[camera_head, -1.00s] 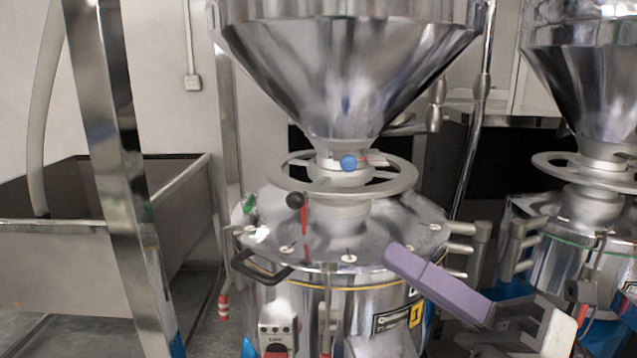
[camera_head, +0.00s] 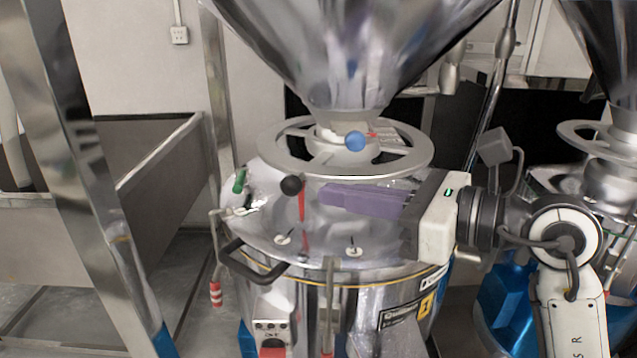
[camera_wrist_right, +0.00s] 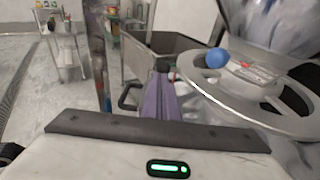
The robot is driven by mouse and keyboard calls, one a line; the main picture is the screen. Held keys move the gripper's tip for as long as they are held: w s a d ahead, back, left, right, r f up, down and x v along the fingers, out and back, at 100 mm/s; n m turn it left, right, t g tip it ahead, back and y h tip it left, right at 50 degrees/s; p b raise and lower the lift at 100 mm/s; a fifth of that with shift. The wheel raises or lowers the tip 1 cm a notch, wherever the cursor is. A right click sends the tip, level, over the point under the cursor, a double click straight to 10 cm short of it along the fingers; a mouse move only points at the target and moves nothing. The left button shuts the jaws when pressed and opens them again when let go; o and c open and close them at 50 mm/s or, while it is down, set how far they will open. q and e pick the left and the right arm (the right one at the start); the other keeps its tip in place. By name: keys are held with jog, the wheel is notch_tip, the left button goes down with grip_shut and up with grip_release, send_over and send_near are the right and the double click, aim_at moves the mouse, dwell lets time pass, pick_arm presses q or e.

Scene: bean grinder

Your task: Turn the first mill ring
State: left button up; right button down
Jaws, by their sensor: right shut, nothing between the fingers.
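The first mill ring (camera_head: 276,147) is a grey spoked handwheel under the steel hopper, with a blue ball knob (camera_head: 355,141) on its front. In the right wrist view the ring (camera_wrist_right: 222,100) fills the right side, with its blue knob (camera_wrist_right: 217,58) at its upper left. My right gripper (camera_head: 322,197) has purple fingers, shut and empty. It lies just below and in front of the ring, pointing left, above the mill's lid. In the right wrist view the fingers (camera_wrist_right: 160,88) are left of the ring, apart from it in that picture. My left gripper is not in view.
A black ball knob (camera_head: 291,185) on a red lever and a green-tipped lever (camera_head: 239,181) stand on the lid left of my fingers. A second mill ring (camera_head: 590,140) is at the right. A steel post (camera_head: 95,190) and bin (camera_head: 165,150) stand at the left.

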aim_at(294, 188)
jog(key=x, duration=0.3)
jog(key=shift+w+a+p, duration=0.15)
jog(key=shift+a+p, duration=0.05)
jog(key=shift+p, duration=0.1)
jog(key=shift+w+a, duration=0.15)
jog(key=shift+a, duration=0.05)
jog(key=shift+w+a, duration=0.15)
jog(key=shift+a, duration=0.45)
